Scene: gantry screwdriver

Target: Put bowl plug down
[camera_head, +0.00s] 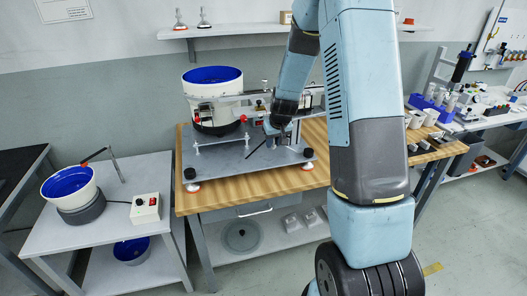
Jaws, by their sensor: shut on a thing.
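My gripper (273,138) is low over the grey machine plate (225,165) on the wooden bench, to the right of the large white feeder bowl with a blue inside (212,76). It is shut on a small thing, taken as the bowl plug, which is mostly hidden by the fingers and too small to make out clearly. I cannot tell whether the held thing touches the plate. A thin dark line slants across the plate just left of the gripper.
A smaller blue-lined bowl feeder (68,183) and a white control box (146,208) stand on the grey side table at left. Posts and fixtures stand around the gripper on the plate. White cups (416,119) sit at the bench's right. A wall shelf (230,31) runs behind.

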